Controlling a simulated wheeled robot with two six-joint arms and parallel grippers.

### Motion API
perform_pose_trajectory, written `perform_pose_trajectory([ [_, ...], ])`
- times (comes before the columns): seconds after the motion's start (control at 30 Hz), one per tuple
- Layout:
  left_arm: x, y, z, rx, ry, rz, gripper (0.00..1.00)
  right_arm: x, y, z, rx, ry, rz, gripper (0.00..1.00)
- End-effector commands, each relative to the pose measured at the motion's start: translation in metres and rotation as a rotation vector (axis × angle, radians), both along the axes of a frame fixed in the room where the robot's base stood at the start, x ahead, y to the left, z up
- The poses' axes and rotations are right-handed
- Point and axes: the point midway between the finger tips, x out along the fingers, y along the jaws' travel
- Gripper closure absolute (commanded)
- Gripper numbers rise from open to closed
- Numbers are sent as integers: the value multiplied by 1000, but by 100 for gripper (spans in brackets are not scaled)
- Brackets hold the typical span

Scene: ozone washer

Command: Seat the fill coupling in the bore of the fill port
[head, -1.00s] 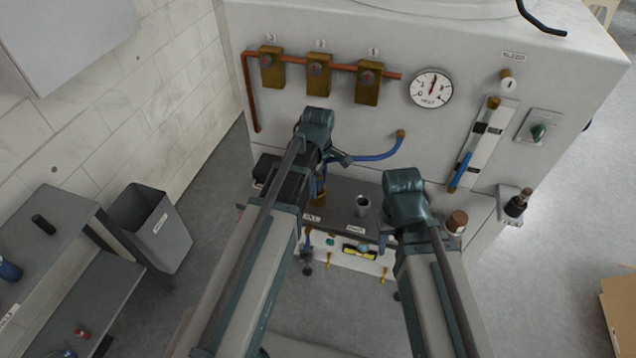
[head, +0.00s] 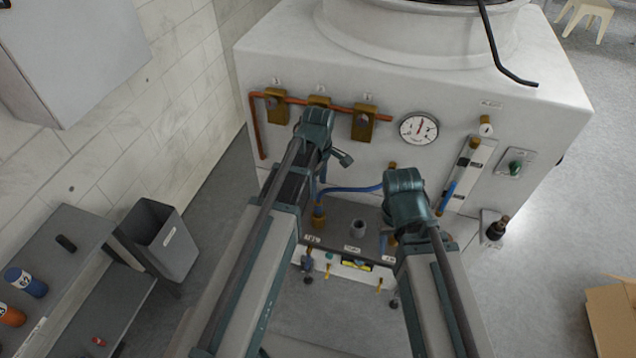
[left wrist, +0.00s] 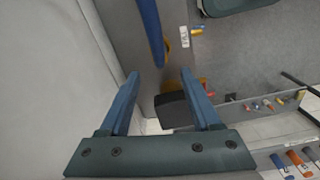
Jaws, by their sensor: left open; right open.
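A brass fitting, apparently the fill coupling (head: 319,217), stands at the left of the dark shelf by the FILL label (head: 312,239), below the blue hose (head: 350,189). The fill port and its bore cannot be made out clearly. My left gripper is open and empty in the left wrist view (left wrist: 160,75), with the hose (left wrist: 150,30) beyond its fingertips and brass parts near its right finger.
The white washer cabinet (head: 340,80) rises behind, with brass valves (head: 363,122) and a gauge (head: 419,128). A grey bin (head: 160,240) and a side bench (head: 60,270) are at left.

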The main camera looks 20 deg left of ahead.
Motion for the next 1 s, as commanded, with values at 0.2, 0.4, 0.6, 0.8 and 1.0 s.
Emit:
perform_pose_trajectory([
  [0.2,-7,-6,1,4,2,-65,36,0,0,1,0,0,0,50],
  [0.4,-54,-48,1,29,25,-577,36,0,0,1,0,0,0,50],
  [0.6,-106,-84,1,52,66,-1197,36,0,0,1,0,0,0,50],
  [0.8,-137,-101,2,61,100,-1592,36,0,0,1,0,0,0,50],
  [1.0,-144,-105,2,61,112,-1712,36,0,0,1,0,0,0,50],
])
